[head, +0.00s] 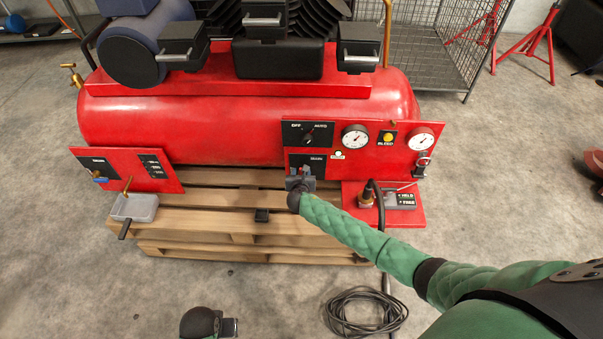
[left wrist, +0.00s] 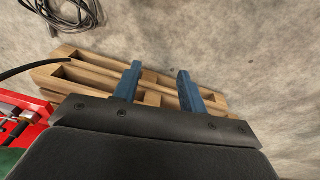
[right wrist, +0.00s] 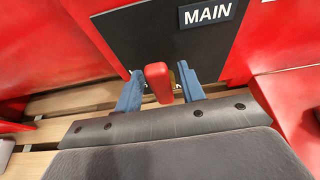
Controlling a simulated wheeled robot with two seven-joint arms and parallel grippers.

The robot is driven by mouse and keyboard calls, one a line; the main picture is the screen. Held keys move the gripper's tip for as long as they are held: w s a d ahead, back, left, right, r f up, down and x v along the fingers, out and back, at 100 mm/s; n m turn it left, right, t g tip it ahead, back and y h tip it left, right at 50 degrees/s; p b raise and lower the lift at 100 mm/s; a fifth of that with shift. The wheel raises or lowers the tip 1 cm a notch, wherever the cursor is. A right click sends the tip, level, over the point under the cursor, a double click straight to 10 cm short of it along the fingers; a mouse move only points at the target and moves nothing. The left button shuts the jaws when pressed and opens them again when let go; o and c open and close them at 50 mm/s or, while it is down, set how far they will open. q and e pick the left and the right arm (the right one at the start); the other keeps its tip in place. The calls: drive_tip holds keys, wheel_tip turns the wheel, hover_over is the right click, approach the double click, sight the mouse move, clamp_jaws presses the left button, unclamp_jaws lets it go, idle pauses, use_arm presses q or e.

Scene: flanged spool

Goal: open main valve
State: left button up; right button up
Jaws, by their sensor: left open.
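The black panel labelled MAIN (right wrist: 185,30) is on the red compressor's front; in the head view it (head: 313,160) is partly covered by my right gripper (head: 301,176). A red valve handle (right wrist: 158,80) stands out from this panel in the right wrist view, with a bit of brass behind it. My right gripper (right wrist: 162,92) is open, one blue finger on each side of the handle. I cannot tell whether the left finger touches it. The head view does not show the handle clearly. My left gripper (left wrist: 158,85) is open and empty, away from the panel.
The red compressor (head: 190,125) stands on a wooden pallet (head: 230,220). A switch and gauges (head: 355,138) sit above the MAIN panel. A red side plate with a hose (head: 405,215) is right of it. A coiled black cable (head: 366,312) lies on the floor.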

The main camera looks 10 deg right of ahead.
drive_tip(key=shift+s+r, duration=0.1)
use_arm(q)
drive_tip(key=r, duration=0.2)
drive_tip(key=r+b, duration=0.1)
drive_tip(key=r, duration=0.1)
drive_tip(key=shift+s+d, duration=0.15)
drive_tip(key=shift+d, duration=0.05)
use_arm(e)
drive_tip(key=v, duration=0.7)
drive_tip(key=shift+s, duration=0.25)
use_arm(q)
drive_tip(key=shift+a+f, duration=0.2)
drive_tip(key=shift+a, duration=0.1)
use_arm(e)
drive_tip(key=shift+a, duration=0.15)
